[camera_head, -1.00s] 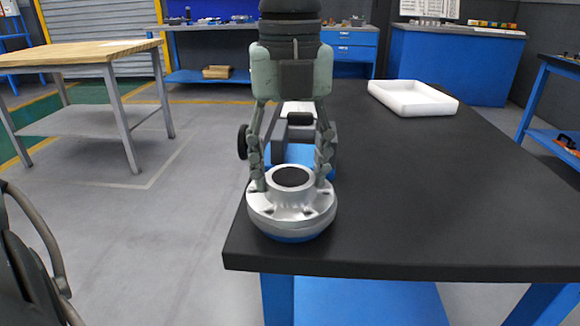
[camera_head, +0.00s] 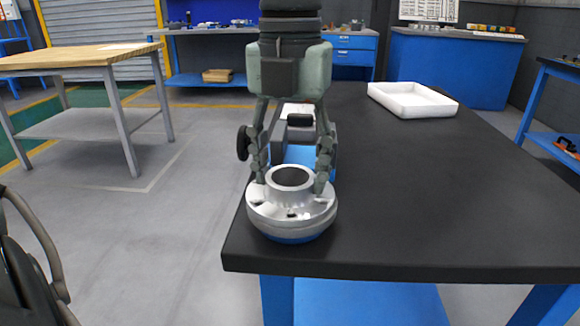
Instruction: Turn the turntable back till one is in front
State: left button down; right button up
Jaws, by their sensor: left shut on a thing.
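A silver flanged shell (camera_head: 268,210) with a raised round collar and dark holes around its flange sits at the near left corner of the black table. A blue turntable rim (camera_head: 292,239) shows beneath it. One dark flange hole (camera_head: 291,212) faces the front, near the middle. My left gripper (camera_head: 290,184) comes down from above. Its two fingers are shut on the shell's collar, one on each side. The back of the shell is hidden behind the collar and fingers. My right gripper is not in view.
The black table (camera_head: 440,200) is clear to the right of the shell. A white tray (camera_head: 412,99) lies at its back right. A dark grey and blue device (camera_head: 290,152) stands just behind the shell, partly hidden by my gripper.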

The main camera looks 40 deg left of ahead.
pick_arm(q)
jog(key=m, duration=0.4)
jog(key=shift+s+f, duration=0.15)
jog(key=shift+f, duration=0.15)
jog(key=m, duration=0.3)
jog(key=shift+m, duration=0.3)
jog(key=c, duration=1)
grip_release()
jog(key=shift+m, duration=0.4)
jog(key=o, duration=0.5)
jog(key=shift+w+r, duration=0.15)
jog(key=shift+w, duration=0.05)
jog(key=shift+r, duration=0.15)
jog(key=shift+w+r, duration=0.1)
jog(key=shift+r, duration=0.2)
notch_tip(320, 180, up, 11)
jog(key=shift+r, duration=0.1)
